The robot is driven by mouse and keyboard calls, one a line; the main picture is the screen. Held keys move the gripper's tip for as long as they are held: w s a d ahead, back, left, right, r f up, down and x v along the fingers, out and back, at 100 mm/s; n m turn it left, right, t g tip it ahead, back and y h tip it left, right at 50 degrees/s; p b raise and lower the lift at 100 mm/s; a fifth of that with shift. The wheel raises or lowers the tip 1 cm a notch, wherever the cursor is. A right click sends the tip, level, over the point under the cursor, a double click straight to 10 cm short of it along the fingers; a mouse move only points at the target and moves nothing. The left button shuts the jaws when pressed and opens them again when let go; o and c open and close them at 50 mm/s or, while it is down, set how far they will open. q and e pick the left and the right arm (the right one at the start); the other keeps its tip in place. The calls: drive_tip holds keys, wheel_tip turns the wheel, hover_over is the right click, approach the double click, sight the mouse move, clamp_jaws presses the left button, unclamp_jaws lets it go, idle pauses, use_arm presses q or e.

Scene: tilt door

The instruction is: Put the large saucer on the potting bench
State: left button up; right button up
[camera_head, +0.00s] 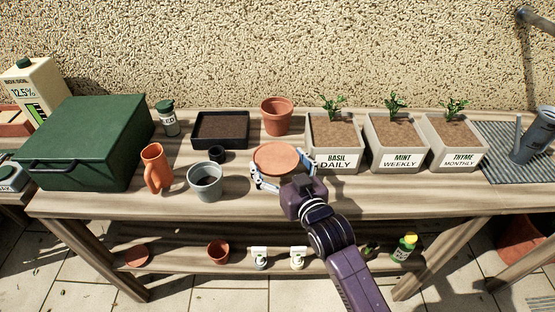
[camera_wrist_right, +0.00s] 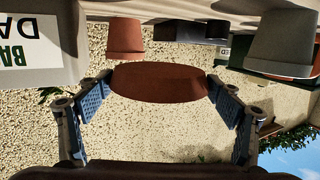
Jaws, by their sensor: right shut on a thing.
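The large saucer, a round terracotta dish (camera_head: 276,158), is between the fingers of my right gripper (camera_head: 281,171), over the middle of the potting bench (camera_head: 236,205). The gripper is shut on it, one finger on each side. In the right wrist view, which looks upside down, the saucer (camera_wrist_right: 160,82) spans the two blue-padded fingers, and wall shows between it and the bench top, so it looks held above the surface. My left gripper is not in view.
Close around the saucer stand a terracotta pot (camera_head: 277,118), the basil planter (camera_head: 333,143), a grey pot (camera_head: 205,183) and a small dark pot (camera_head: 217,154). Farther left are an orange jug (camera_head: 156,168) and a green box (camera_head: 90,143). The front strip right of my arm is clear.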

drive_tip(key=shift+r, duration=0.15)
drive_tip(key=b, duration=0.3)
hover_over(278, 183)
drive_tip(key=s, duration=0.1)
drive_tip(key=f, duration=0.5)
drive_tip(key=shift+s+f, duration=0.2)
drive_tip(key=shift+f, duration=0.05)
drive_tip(key=shift+f+b, duration=0.45)
drive_tip(key=shift+f, duration=0.7)
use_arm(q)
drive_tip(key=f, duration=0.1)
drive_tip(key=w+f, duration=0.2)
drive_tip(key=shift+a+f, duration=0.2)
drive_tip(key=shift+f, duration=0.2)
use_arm(e)
drive_tip(key=shift+f, duration=0.2)
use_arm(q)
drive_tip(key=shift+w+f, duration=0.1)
use_arm(e)
drive_tip(key=shift+f, duration=0.3)
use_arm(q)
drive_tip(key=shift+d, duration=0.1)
use_arm(e)
drive_tip(key=o, duration=1.2)
drive_tip(key=shift+s, duration=0.15)
